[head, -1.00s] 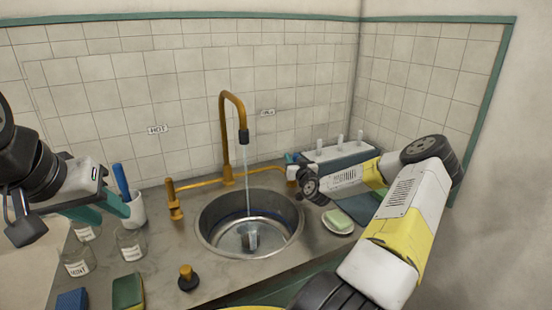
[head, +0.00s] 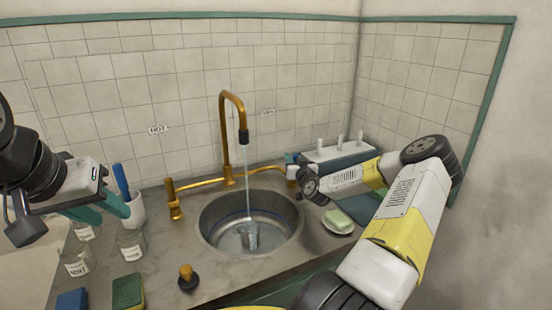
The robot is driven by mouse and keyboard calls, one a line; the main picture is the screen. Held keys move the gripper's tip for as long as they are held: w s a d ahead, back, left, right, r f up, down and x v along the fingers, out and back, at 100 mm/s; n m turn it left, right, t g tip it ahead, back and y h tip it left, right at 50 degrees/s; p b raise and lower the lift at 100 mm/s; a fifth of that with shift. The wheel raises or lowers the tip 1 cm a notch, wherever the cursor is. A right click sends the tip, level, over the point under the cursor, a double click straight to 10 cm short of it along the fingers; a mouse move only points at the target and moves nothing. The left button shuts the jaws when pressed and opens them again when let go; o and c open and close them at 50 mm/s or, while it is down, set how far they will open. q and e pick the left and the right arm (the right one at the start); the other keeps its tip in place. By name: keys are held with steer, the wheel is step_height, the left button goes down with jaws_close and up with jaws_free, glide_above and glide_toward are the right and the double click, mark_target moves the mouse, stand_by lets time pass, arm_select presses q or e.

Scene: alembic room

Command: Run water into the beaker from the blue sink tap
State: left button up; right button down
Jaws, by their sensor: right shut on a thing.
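A clear beaker (head: 249,238) stands in the round steel sink (head: 212,238), under the brass spout (head: 243,135). A thin stream of water (head: 246,180) falls from the spout to the beaker. The water level inside is too small to tell. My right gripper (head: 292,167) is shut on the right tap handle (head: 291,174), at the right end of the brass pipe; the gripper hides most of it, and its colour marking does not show.
The left tap handle (head: 174,205) stands under a HOT label (head: 158,129). Labelled glass jars (head: 78,262), a white cup (head: 135,212), sponges (head: 128,291) and a stopper (head: 187,277) are on the left counter. A soap dish (head: 339,222) and a rack (head: 340,152) are at right.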

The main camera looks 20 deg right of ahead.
steer(key=shift+w+g, duration=0.15)
steer(key=shift+g, duration=0.15)
steer(key=shift+f, duration=0.1)
stand_by(0.3)
steer(key=c, duration=1.2)
jaws_free()
steer(key=shift+c, duration=0.2)
steer(key=s, duration=0.7)
steer(key=shift+s+a+r, duration=0.2)
steer(key=shift+s+r, duration=0.1)
steer(key=shift+s, duration=0.1)
